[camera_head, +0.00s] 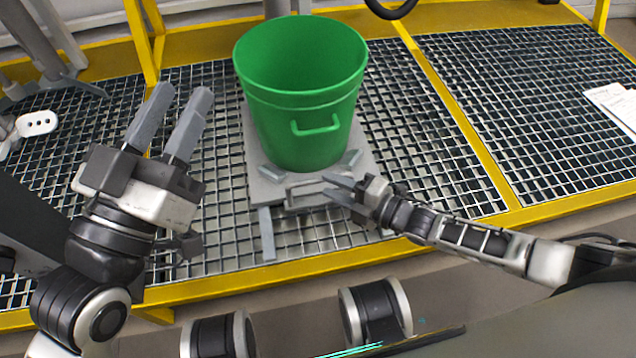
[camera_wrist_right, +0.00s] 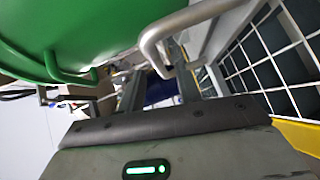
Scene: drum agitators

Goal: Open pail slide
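The green pail (camera_head: 300,115) stands upright on a grey slide plate (camera_head: 262,190) on the grating. A grey U-shaped pull handle (camera_head: 305,196) sticks out at the plate's front. My right gripper (camera_head: 329,187) is at the right end of this handle, its fingers pointing left and apart. In the right wrist view the bent handle bar (camera_wrist_right: 165,42) reaches down toward the gap between the fingers (camera_wrist_right: 155,85); whether it touches them I cannot tell. My left gripper (camera_head: 181,95) is open and empty, left of the pail, with its fingers pointing up.
Yellow frame rails (camera_head: 460,125) border the metal grating (camera_head: 530,100). A yellow post (camera_head: 141,45) stands behind my left gripper. White sheets (camera_head: 612,105) lie at the right. The pail's green side handle (camera_head: 315,127) is above the slide handle.

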